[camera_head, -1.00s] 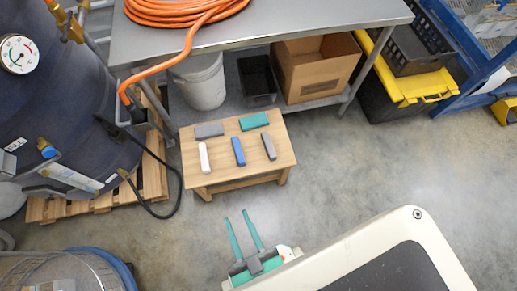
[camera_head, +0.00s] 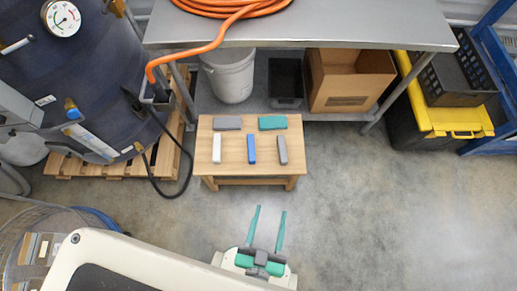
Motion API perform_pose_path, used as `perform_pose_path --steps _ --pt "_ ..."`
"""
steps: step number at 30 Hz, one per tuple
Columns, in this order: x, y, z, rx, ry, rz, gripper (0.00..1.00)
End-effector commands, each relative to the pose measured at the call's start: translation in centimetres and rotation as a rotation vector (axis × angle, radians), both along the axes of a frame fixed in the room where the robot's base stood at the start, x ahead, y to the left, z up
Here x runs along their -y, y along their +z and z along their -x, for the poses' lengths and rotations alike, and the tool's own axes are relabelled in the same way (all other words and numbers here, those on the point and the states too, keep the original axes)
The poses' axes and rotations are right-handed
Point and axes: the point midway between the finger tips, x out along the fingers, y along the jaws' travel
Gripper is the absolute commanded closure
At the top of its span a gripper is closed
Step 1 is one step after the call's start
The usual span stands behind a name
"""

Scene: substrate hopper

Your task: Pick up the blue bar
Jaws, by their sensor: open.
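The blue bar (camera_head: 252,149) lies on a small wooden table (camera_head: 235,168), in the middle of the front row. A white bar (camera_head: 217,148) lies to its left and a grey bar (camera_head: 282,150) to its right. Behind them lie a wider grey block (camera_head: 227,123) and a green block (camera_head: 272,122). My gripper (camera_head: 268,212) has two long green fingers, spread apart with nothing between them. It is in front of the table, apart from it, slightly right of the blue bar in the picture, with its fingers pointing toward the table.
A steel bench (camera_head: 310,25) with an orange hose (camera_head: 225,8) stands behind the table. Below it are a white bucket (camera_head: 231,78), a black bin (camera_head: 286,82) and a cardboard box (camera_head: 345,80). A dark tank (camera_head: 80,75) on a pallet is left. The floor (camera_head: 390,200) at right is clear.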

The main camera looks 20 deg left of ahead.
Motion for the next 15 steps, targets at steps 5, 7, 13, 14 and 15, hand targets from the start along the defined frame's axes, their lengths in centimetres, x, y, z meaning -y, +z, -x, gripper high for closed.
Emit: perform_pose_path --steps 5,7,13,14,15 --pt "-0.8 -7.7 -3.3 -0.017 0.068 0.013 0.5" --pt "-1.1 -10.7 -4.9 -0.026 0.094 0.019 0.5" --pt "-2.7 -18.5 -10.3 -0.053 0.159 0.03 0.5" --pt "-3.0 -19.5 -11.2 -0.057 0.168 0.03 0.5" --pt "-3.4 -20.9 -12.5 -0.063 0.179 0.032 0.5"
